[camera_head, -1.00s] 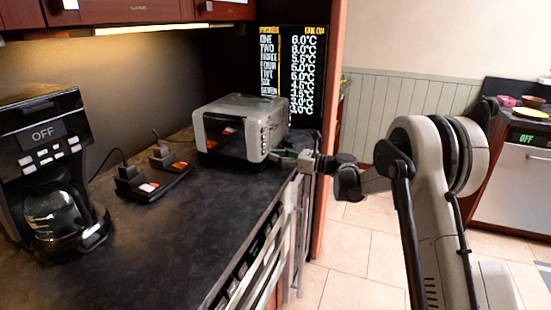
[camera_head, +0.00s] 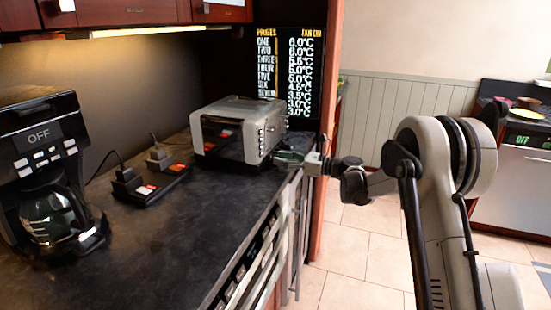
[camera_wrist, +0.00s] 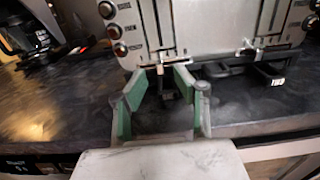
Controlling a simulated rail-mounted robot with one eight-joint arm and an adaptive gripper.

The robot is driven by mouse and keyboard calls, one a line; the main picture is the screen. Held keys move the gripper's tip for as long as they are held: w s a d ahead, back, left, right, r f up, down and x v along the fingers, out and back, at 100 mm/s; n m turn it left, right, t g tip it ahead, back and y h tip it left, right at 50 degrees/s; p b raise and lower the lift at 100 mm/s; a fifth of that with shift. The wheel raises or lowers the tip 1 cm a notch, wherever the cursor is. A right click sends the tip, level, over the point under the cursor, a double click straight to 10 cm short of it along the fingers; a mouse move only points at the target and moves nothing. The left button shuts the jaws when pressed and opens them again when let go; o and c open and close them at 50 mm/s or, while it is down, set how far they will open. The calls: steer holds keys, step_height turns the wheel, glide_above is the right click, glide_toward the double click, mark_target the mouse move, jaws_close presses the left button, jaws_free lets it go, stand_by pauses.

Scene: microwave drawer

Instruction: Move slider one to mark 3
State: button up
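A silver toaster (camera_head: 241,132) stands at the back of the counter, with its front facing right. In the wrist view its front panel (camera_wrist: 205,22) fills the top and has two vertical slots with slider levers. The left slider lever (camera_wrist: 160,66) sits low in its slot. The right slider lever (camera_wrist: 252,48) is farther right. I cannot tell which is slider one, and no mark 3 is legible. My gripper (camera_wrist: 162,78) has green-padded fingers spread apart just in front of the left lever, which shows between the fingertips. Contact is unclear. My gripper (camera_head: 289,159) is beside the toaster front in the head view.
Round red-lit buttons (camera_wrist: 114,32) line the panel left of the levers. The counter (camera_head: 150,225) ends just below the toaster front. A coffee maker (camera_head: 45,170) and a black switch block (camera_head: 150,187) stand to the left. A temperature display (camera_head: 288,72) is behind.

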steer(key=v, duration=0.9)
steer(key=shift+s+r, duration=0.1)
steer(key=shift+r, duration=0.05)
steer(key=s+d+r+n+h, duration=0.1)
steer(key=s+r+n+h, duration=0.35)
steer(key=s, duration=0.65)
steer(key=s+r+n+h, duration=0.4)
steer(key=s+n, duration=0.1)
steer(key=s, duration=0.5)
steer(key=s+d+f+n+h, duration=0.2)
steer(key=s+d+n+h, duration=0.1)
steer(key=s, duration=0.6)
steer(key=s+d+f+n+t+h, duration=0.1)
steer(key=s+d+f+n+h, duration=0.1)
steer(key=s+d+n, duration=0.3)
steer(key=s+d+f+n+h, duration=0.2)
steer(key=s+d+n+h, duration=0.1)
steer(key=s, duration=0.9)
steer(key=shift+s+d+f+n+t+h, duration=0.25)
steer(key=shift+s+d+n+t+h, duration=0.1)
steer(key=shift+d+n, duration=0.3)
